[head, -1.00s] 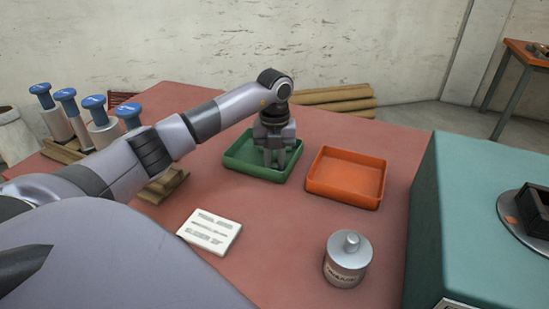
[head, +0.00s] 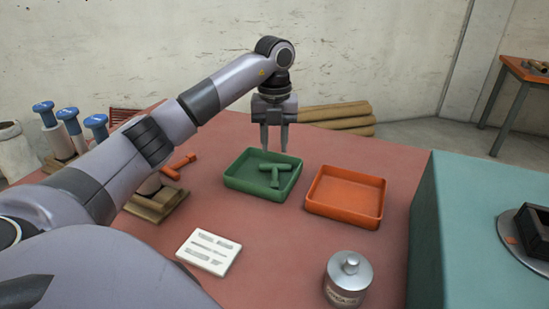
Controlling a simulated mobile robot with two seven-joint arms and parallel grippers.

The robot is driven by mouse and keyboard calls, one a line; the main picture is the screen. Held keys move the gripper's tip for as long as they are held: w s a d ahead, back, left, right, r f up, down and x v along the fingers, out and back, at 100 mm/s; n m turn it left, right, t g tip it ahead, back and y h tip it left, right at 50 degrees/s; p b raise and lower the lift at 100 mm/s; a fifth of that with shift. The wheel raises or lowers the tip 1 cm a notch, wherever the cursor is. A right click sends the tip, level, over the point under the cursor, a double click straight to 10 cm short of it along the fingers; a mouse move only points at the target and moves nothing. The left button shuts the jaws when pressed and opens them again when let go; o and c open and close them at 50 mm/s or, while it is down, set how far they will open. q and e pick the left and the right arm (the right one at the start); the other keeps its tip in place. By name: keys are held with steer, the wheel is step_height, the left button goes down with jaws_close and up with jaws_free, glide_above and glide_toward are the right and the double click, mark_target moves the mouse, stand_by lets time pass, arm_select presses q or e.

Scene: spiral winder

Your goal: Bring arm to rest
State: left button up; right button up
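My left gripper (head: 274,148) hangs above the back of the green tray (head: 239,185), fingers pointing down. Its two fingers are apart with nothing between them. A green T-shaped piece (head: 275,174) lies in the green tray, below the gripper and apart from it. My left arm reaches in from the left across the table. My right gripper is not in view.
An empty orange tray (head: 347,212) sits right of the green one. A white label card (head: 208,252) and a metal canister (head: 348,278) are nearer. A teal machine (head: 465,190) stands at right. Blue-topped posts (head: 68,117) and an orange piece (head: 179,166) are at left.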

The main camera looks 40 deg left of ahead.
arm_select(q)
steer(key=shift+r, duration=0.7)
